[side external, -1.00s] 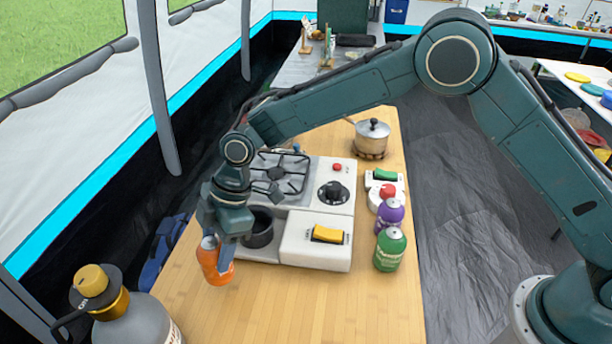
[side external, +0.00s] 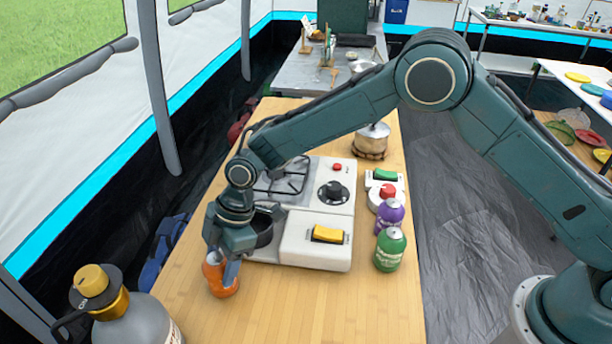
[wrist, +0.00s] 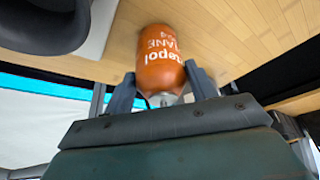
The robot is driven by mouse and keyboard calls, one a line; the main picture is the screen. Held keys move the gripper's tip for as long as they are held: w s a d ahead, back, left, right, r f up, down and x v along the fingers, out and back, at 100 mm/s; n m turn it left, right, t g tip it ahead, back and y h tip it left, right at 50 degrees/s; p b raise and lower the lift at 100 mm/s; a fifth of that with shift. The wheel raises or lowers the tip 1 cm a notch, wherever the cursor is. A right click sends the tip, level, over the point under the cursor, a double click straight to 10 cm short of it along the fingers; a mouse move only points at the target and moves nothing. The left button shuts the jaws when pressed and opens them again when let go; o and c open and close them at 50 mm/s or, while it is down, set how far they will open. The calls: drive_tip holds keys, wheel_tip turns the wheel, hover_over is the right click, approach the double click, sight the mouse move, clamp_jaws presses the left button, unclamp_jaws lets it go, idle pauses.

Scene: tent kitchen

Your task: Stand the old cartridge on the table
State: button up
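The old cartridge is an orange can (side external: 220,276), near the table's left front part, left of the stove's front corner. It looks close to upright, with its base at or just above the table (side external: 290,320); I cannot tell whether it touches. My gripper (side external: 222,264) comes down over it from above. White lettering and the metal neck show there.
The stove (side external: 318,252) with an empty dark ring holder (side external: 262,229) stands just right of the can. Purple (side external: 389,216) and green cartridges (side external: 389,250) stand further right. A large grey bottle (side external: 140,320) is at the front left. The table in front is clear.

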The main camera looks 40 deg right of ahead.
drive_tip(key=o, duration=0.3)
drive_tip(key=v, duration=1.2)
drive_tip(key=shift+r, duration=0.2)
idle(0.5)
